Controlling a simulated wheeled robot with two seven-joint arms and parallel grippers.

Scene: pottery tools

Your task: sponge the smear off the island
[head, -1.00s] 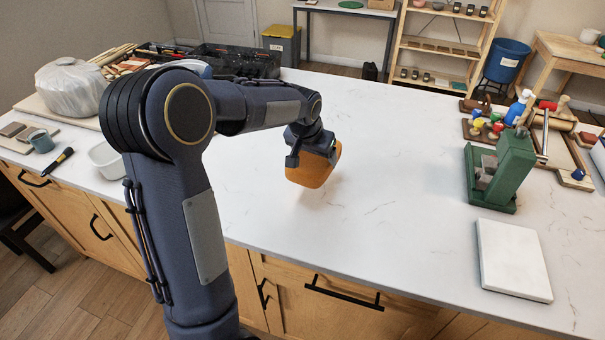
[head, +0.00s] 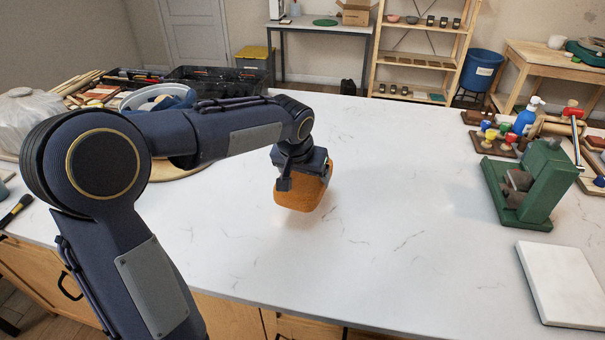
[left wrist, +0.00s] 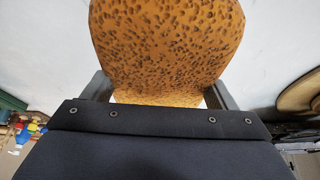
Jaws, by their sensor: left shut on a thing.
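An orange sponge (head: 299,195) is held in my left gripper (head: 301,174) over the white island top (head: 400,240). In the left wrist view the porous sponge (left wrist: 165,45) fills the upper middle, between the two fingers of the left gripper (left wrist: 160,95). The gripper is shut on it. The sponge is at or close above the surface; I cannot tell if it touches. I can make out no clear smear on the bare island, only thin grey veins. My arm hides part of the top on the left. My right gripper is not in view.
A green metal tool (head: 530,185) and a white slab (head: 563,284) stand at the right. Paint jars and a blue bottle (head: 526,117) are behind them. A black crate (head: 220,80) and a bagged lump (head: 30,120) are at the left. The middle is clear.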

